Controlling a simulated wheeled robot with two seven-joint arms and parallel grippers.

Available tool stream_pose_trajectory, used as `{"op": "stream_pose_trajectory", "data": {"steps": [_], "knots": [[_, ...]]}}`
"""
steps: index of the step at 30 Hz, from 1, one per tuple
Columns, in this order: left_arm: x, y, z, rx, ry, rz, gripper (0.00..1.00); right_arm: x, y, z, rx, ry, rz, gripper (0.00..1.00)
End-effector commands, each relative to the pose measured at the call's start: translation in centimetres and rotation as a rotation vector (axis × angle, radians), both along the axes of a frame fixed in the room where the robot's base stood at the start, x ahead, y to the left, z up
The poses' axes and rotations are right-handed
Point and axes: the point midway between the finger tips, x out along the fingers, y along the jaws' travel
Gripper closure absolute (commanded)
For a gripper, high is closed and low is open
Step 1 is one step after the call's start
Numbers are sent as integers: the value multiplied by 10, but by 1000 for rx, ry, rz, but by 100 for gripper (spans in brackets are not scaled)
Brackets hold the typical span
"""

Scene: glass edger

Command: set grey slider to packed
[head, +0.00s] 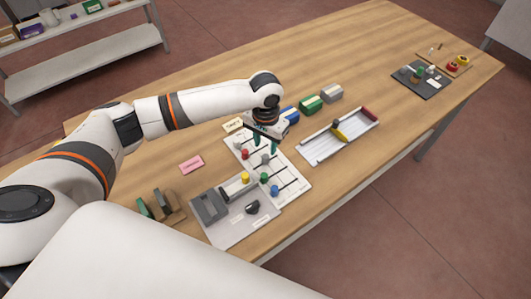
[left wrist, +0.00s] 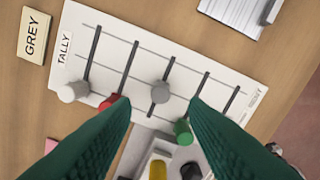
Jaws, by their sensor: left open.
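The white slider board, marked TALLY (left wrist: 135,28), lies on the table with several dark slots and coloured knobs; it also shows in the head view (head: 297,183). The grey slider knob (left wrist: 160,92) sits partway along the middle slot. In the head view the grey knob (head: 265,159) is just in front of my left gripper (head: 265,144). The left gripper (left wrist: 160,106) is open above the board, its green fingers on either side of the grey knob in the picture, holding nothing. I cannot read a packed mark. My right gripper is not in view.
Neighbouring knobs are white (left wrist: 73,91), red (left wrist: 112,101) and green (left wrist: 183,131); blue (head: 274,189) shows in the head view. A grey machine (head: 233,222) is in front, a white tray (head: 322,147) to the right.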

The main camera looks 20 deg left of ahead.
Motion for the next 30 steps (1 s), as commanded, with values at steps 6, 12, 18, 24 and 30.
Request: {"op": "stream_pose_trajectory", "data": {"steps": [6, 12, 18, 24, 30], "knots": [[1, 0, 40, 0, -3, 0, 60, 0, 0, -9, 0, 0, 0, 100], [0, 0, 57, 1, -1, 0, 60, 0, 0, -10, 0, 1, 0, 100], [0, 0, 59, 1, 0, 0, 60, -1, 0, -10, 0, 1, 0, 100], [0, 0, 59, 1, 0, 1, 60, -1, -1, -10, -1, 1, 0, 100], [0, 0, 59, 1, 1, 0, 60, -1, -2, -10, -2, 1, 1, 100]]}}
